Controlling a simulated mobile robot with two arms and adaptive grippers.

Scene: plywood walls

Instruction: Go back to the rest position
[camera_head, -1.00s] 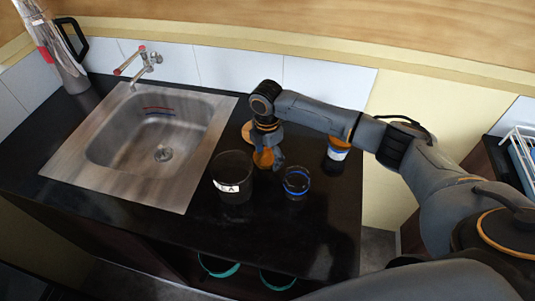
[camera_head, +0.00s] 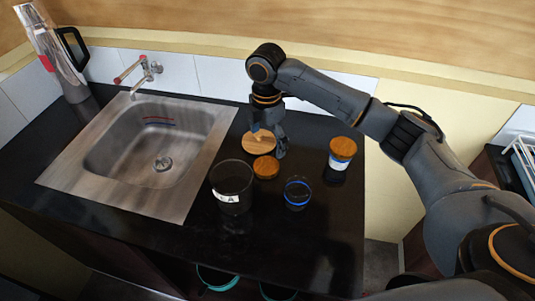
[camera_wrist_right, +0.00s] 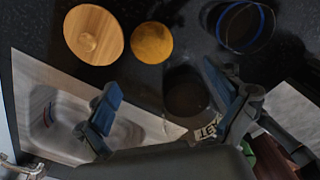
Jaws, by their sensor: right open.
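My right gripper (camera_head: 269,138) is open and empty above the counter, over the larger round wooden lid with a knob (camera_head: 257,144). In the right wrist view its two blue-grey fingers stand wide apart (camera_wrist_right: 160,92). The larger lid (camera_wrist_right: 93,35) and a smaller round cork-coloured lid (camera_wrist_right: 151,43) lie apart from the fingers. In the head view the smaller lid (camera_head: 266,167) lies just in front of the gripper. My left gripper is not in view.
An open dark jar with a white label (camera_head: 232,186) and an open glass jar with a blue band (camera_head: 298,193) stand in front. A lidded jar (camera_head: 340,156) stands to the right. A steel sink (camera_head: 150,140) is at the left. The counter's front right is clear.

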